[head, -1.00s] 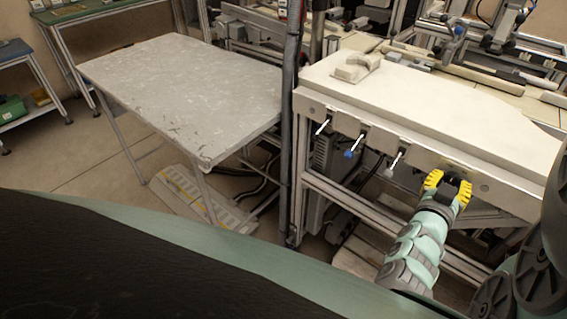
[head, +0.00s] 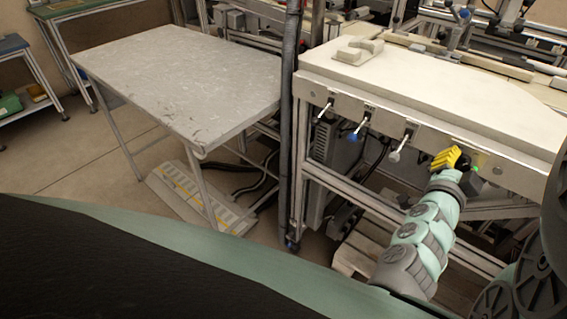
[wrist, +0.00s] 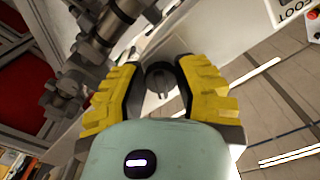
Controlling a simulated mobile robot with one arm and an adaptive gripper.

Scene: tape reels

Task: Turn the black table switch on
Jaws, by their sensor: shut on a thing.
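The black table switch (wrist: 158,80) is a round knob with a raised grip ridge, on the white front panel of the table. In the wrist view it sits between the two yellow-padded fingers of my gripper (wrist: 159,65). My gripper is shut on the knob, though the exact contact points are hard to see. In the head view my gripper (head: 447,160) is at the right part of the table's front edge and hides most of the switch. A small green light (head: 475,168) glows just right of the fingers.
Three levers, with pale (head: 325,108), blue (head: 354,136) and grey (head: 395,155) ends, stick out along the same front panel to the left. The white tabletop (head: 420,85) carries a pale block (head: 359,50). A grey table (head: 180,80) stands to the left.

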